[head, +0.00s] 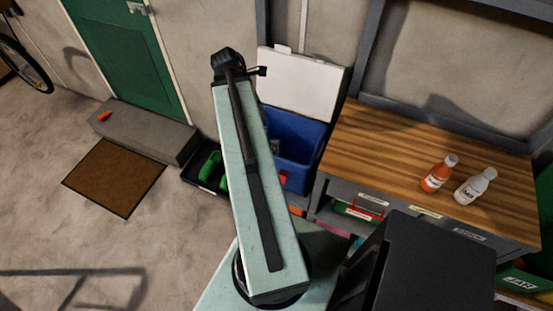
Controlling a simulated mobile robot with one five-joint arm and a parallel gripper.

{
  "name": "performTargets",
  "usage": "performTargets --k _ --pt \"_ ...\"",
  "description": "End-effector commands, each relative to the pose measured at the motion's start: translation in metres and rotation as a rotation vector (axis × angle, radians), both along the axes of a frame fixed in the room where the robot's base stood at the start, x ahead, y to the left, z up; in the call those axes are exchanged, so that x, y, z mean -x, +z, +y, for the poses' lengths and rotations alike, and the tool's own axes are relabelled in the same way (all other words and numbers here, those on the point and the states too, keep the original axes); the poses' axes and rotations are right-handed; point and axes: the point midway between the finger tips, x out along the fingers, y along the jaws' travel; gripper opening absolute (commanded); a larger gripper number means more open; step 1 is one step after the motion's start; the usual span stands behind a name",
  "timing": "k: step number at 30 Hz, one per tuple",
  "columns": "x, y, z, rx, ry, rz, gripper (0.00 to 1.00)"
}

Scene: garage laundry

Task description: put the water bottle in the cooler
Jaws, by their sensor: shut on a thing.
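The cooler (312,140) is a blue box with its white lid (300,84) open and leaning back, at the left end of the workbench. My arm crosses in front of it and hides its left part. A small grey-green thing shows inside the cooler beside my arm, too small to name. I cannot make out a water bottle for certain. My arm reaches up the middle of the picture to a dark joint, and my gripper's fingers are hidden behind it, so what they hold does not show.
The wooden workbench (400,150) holds an orange bottle (437,175) and a white bottle (473,187). A black tray (190,172) with green things is left of the cooler. A grey step (150,133) with an orange object and a brown mat (113,178) lie farther left. Open floor is at lower left.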

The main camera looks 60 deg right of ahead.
Motion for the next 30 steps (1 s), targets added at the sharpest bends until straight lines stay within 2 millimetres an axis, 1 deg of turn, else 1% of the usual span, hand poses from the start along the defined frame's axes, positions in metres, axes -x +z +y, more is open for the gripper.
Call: performTargets --k 2,5,8,11,17,21,24,27,30 --pt "-0.002 -0.001 0.001 0.000 0.004 -0.001 0.00" --pt "-0.001 -0.007 -0.001 0.000 -0.003 0.000 0.00" --pt "0.004 -0.020 -0.007 0.000 -0.025 0.000 0.00" --pt "0.015 -0.036 -0.018 0.000 -0.061 0.000 0.00" --pt "0.045 -0.077 -0.045 0.000 -0.158 0.000 0.00" --pt "0.073 -0.110 -0.067 0.000 -0.243 0.000 0.00" --pt "0.092 -0.128 -0.080 0.000 -0.295 0.000 0.00" --pt "0.107 -0.140 -0.088 0.000 -0.334 0.000 0.00" --pt "0.116 -0.147 -0.094 0.000 -0.360 0.000 0.00"
